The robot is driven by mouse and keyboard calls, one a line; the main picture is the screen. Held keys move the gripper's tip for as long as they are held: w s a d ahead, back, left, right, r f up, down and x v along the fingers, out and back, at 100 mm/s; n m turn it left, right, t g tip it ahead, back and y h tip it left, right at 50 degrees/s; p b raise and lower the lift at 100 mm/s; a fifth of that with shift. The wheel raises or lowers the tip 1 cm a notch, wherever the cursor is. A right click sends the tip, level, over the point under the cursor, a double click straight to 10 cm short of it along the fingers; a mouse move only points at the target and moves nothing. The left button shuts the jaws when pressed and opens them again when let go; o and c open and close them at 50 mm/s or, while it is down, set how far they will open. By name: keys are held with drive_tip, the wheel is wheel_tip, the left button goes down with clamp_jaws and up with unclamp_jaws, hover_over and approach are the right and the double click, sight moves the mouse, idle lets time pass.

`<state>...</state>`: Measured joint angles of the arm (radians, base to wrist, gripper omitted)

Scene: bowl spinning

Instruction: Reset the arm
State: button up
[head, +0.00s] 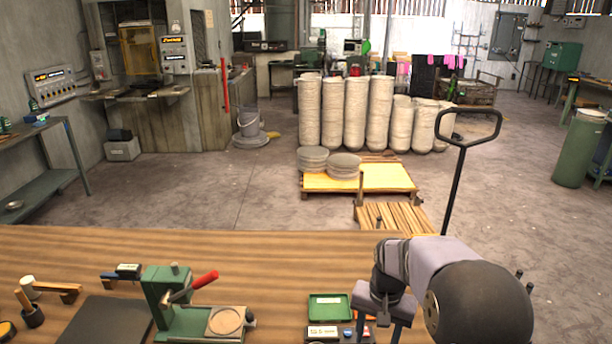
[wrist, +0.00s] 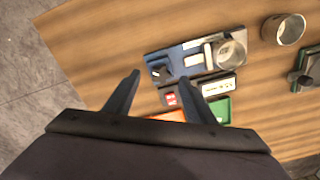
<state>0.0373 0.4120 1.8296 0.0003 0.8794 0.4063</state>
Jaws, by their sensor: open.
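My gripper (head: 378,330) hangs over the right part of the wooden table, with its jaws apart. In the wrist view my gripper (wrist: 161,78) shows two dark, spread fingers with nothing held between them. A dark blue tray of small parts (wrist: 165,57) lies beyond and below the fingertips. A green case (head: 330,306) is just left of my gripper in the head view, and a green piece also shows in the wrist view (wrist: 221,109), partly behind the right finger. An orange item is partly hidden behind the gripper body.
A green press with a red handle (head: 170,290) stands on the table to the left. A dark flat plate (head: 108,322) lies beside it. A round metal cup (wrist: 284,30) shows in the wrist view. The table's middle strip (head: 250,255) is clear.

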drive_tip(key=s+f+n, duration=0.1)
drive_tip(key=s, duration=0.1)
drive_tip(key=s+f+n, duration=0.1)
drive_tip(key=s, duration=0.2)
drive_tip(key=s+f+n+g, duration=0.1)
drive_tip(key=s, duration=0.1)
drive_tip(key=shift+s+a+f, duration=0.1)
drive_tip(key=shift+s+f, duration=0.1)
drive_tip(key=shift+f, duration=0.05)
drive_tip(key=shift+n+g, duration=0.3)
drive_tip(key=shift+n, duration=0.6)
drive_tip(key=s, duration=0.7)
drive_tip(key=shift+s+a+f, duration=0.2)
drive_tip(key=shift+s+a, duration=0.05)
drive_tip(key=shift+s, duration=0.15)
drive_tip(key=shift+t, duration=0.7)
drive_tip(key=shift+s+a+r, duration=0.2)
drive_tip(key=shift+s+r, duration=0.7)
drive_tip(key=shift+s, duration=0.2)
drive_tip(key=shift+s+a+r, duration=0.2)
drive_tip(key=shift+s+r, duration=0.7)
drive_tip(key=shift+s, duration=0.15)
